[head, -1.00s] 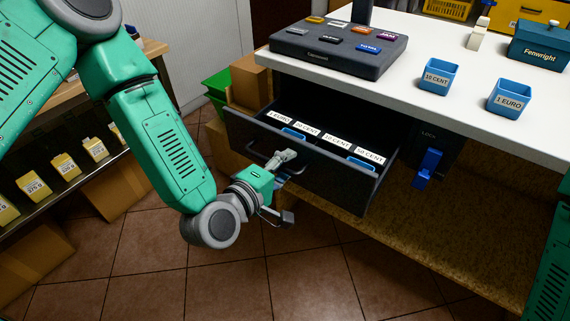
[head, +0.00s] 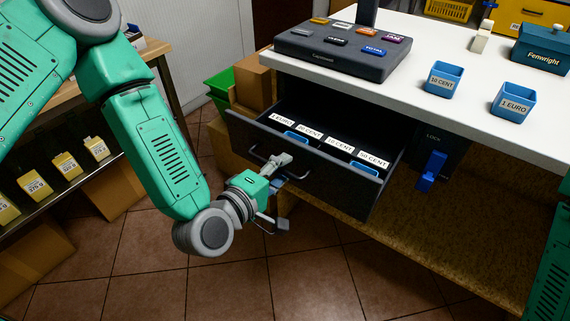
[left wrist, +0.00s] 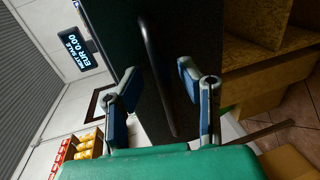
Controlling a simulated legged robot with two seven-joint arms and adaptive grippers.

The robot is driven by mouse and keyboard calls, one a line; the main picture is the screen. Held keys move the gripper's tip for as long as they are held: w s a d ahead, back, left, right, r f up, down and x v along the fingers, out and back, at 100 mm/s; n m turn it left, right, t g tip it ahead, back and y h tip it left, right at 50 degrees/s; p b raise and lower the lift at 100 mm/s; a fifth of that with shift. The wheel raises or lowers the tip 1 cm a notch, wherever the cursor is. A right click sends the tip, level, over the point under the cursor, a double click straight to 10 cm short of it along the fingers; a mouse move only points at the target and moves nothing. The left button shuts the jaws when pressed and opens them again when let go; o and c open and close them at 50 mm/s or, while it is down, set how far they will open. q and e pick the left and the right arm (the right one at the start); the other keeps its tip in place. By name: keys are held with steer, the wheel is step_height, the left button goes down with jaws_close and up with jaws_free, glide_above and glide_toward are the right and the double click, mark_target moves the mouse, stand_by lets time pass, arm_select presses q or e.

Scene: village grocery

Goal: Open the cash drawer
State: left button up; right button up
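The dark cash drawer (head: 318,178) under the counter is pulled out, showing coin labels and blue cups inside. Its bar handle (head: 268,153) is on the front face, partly behind my left gripper. My left gripper (head: 283,190) is just in front of the drawer front. In the left wrist view, its two blue-padded fingers (left wrist: 160,92) are spread wide. The handle (left wrist: 158,75) shows between them, with clear gaps to both fingers, so nothing is gripped. My right gripper is not in view.
A blue key-like piece (head: 432,171) sits at the lock right of the drawer. The white counter (head: 400,70) carries a keypad register (head: 343,50) and blue coin cups (head: 444,79). A shelf (head: 75,185) with yellow packs stands left. Open tiled floor lies below the gripper.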

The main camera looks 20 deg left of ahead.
arm_select(q)
steer(key=v, duration=0.4)
steer(key=shift+s+d+p, duration=0.1)
steer(key=shift+d+p, duration=0.1)
steer(key=shift+p, duration=0.15)
steer(key=shift+s+a+r, duration=0.1)
steer(key=shift+s, duration=0.15)
steer(key=p+v, duration=0.5)
steer(key=v, duration=0.5)
steer(key=shift+a, duration=0.25)
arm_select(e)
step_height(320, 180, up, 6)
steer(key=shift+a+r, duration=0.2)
